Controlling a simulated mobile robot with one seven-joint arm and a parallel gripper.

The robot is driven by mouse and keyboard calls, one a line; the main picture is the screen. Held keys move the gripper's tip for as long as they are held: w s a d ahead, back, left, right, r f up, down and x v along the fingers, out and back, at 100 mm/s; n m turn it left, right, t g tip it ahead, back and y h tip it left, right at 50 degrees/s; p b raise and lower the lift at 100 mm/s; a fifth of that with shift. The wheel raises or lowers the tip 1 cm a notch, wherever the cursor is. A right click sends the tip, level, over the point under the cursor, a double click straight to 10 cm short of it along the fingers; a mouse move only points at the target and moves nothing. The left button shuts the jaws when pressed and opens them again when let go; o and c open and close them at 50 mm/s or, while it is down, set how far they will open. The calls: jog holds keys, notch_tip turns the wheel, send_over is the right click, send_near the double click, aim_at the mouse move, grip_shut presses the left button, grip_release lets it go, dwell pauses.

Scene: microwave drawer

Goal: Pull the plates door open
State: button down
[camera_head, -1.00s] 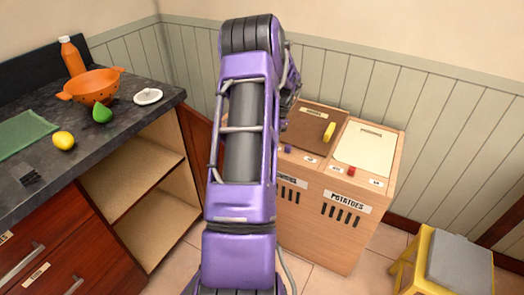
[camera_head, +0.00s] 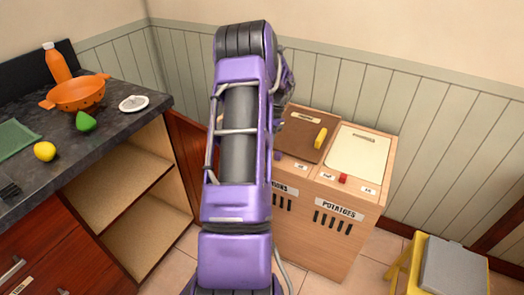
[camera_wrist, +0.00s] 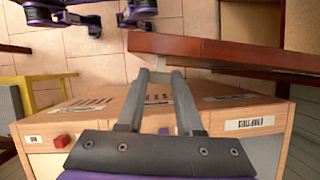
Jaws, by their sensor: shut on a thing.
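The red-brown plates door (camera_head: 190,143) stands swung out at the right side of the open shelf cabinet (camera_head: 122,187) in the head view. My purple arm covers part of it. In the wrist view, the door's edge and face (camera_wrist: 215,50) run across the top right. My gripper (camera_wrist: 156,72) points at the door's near end, with its fingertips close together there. It is shut on the door, but the exact part held is hard to make out. In the head view my gripper is hidden behind my arm.
A wooden bin box (camera_head: 325,235) marked POTATOES stands just right of my arm. A yellow stool (camera_head: 400,280) with a grey top is at the lower right. The dark counter (camera_head: 60,165) holds an orange colander (camera_head: 77,95) and fruit. Tiled floor shows between cabinet and box.

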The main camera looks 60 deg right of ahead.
jog(key=c, duration=0.6)
grip_release()
jog(key=shift+o, duration=0.2)
jog(key=shift+r, duration=0.1)
jog(key=p+v, duration=0.2)
jog(key=v, duration=1.5)
jog(key=shift+s+d+r, duration=0.1)
